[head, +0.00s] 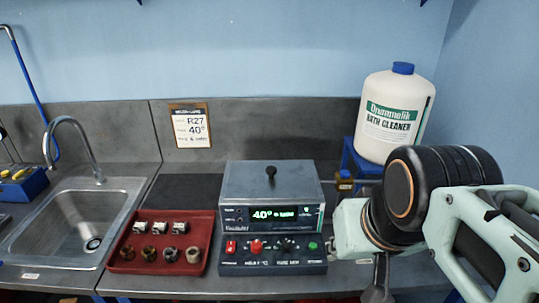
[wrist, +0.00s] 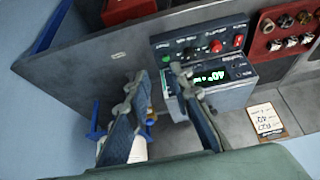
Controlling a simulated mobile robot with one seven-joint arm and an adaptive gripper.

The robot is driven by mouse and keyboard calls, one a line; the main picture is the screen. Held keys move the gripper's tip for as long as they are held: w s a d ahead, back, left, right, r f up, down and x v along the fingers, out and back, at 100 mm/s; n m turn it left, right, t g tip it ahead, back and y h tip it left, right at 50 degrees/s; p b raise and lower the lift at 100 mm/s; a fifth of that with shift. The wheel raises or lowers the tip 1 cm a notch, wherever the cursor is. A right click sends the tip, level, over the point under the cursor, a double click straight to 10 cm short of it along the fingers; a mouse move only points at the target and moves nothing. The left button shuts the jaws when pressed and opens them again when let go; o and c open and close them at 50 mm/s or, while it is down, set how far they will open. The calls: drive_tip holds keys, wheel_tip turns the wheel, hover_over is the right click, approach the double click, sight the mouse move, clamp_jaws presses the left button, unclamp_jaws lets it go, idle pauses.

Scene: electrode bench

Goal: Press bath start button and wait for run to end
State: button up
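The bath (head: 272,185) is a grey box with its lid down and a black knob on top. Its display (head: 273,214) glows green and reads 40°, with small text beside it.
A red tray (head: 150,262) with several small metal and brown pieces lies left of the bath, beside the sink (head: 75,225). A white cleaner jug (head: 394,112) stands on a blue stand at the right, near a small brown bottle (head: 344,184).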

clamp_jaws()
idle(1.1)
